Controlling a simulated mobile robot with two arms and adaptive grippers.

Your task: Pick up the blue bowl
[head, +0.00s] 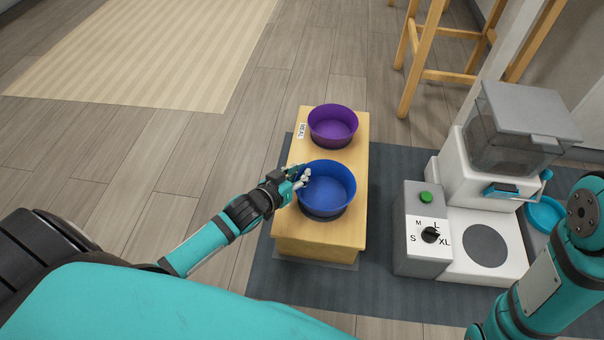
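The blue bowl (333,191) stands upright at the near end of a small wooden stand (318,245). My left gripper (301,180) is at the bowl's left rim, with its fingertips at or over the edge. Whether the fingers are closed on the rim is too small to tell. The inside of the bowl looks empty. My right arm shows at the right edge, and its gripper is out of the picture.
A purple bowl (333,124) stands behind the blue bowl on the same stand. A feeder machine (487,235) with a dial and green button is to the right, with a light-blue bowl (545,214) beside it. A wooden stool (436,75) stands at the back. Floor on the left is clear.

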